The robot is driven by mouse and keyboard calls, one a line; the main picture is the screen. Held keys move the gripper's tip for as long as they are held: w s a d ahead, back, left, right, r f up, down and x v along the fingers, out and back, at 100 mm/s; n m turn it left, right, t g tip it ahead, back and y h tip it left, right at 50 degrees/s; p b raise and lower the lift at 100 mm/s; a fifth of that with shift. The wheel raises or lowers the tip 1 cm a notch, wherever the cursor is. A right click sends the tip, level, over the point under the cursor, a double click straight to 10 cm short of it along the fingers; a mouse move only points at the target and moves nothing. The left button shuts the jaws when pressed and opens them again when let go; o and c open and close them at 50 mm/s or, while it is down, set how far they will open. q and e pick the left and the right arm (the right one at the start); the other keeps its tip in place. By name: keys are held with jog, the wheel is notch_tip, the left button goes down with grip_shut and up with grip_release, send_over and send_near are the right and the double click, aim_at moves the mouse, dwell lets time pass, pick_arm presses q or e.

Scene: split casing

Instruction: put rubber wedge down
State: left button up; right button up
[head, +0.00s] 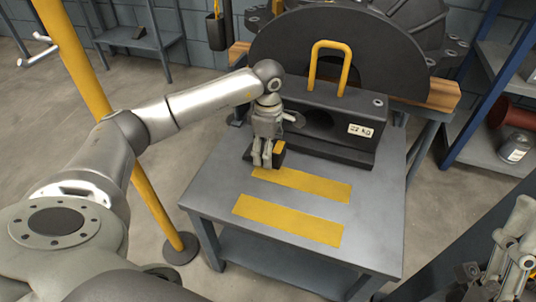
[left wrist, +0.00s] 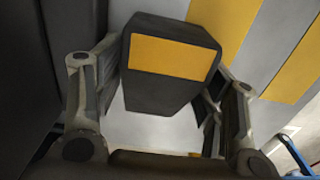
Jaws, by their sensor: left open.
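The rubber wedge (head: 279,148) is a black block with a yellow face. It sits on the grey table (head: 222,180), near the left end of the far yellow strip, in front of the dark casing block. My left gripper (head: 263,163) points down at it and hides part of it. In the left wrist view the wedge (left wrist: 172,58) lies between the two spread fingers of the left gripper (left wrist: 160,105), with a gap visible at least beside the left finger. My right gripper (head: 505,262) is partly in view at the bottom right, away from the table.
Two yellow strips (head: 287,220) mark the tabletop, which is clear at the front. A dark block with a yellow handle (head: 328,68) and a 22 kg label stands at the back, before the large round casing (head: 385,58). A yellow post (head: 150,190) stands left of the table.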

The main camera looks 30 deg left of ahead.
pick_arm(q)
jog(key=shift+f, duration=0.15)
jog(key=c, duration=0.9)
jog(key=shift+c, duration=1.1)
jog(key=shift+r, duration=0.2)
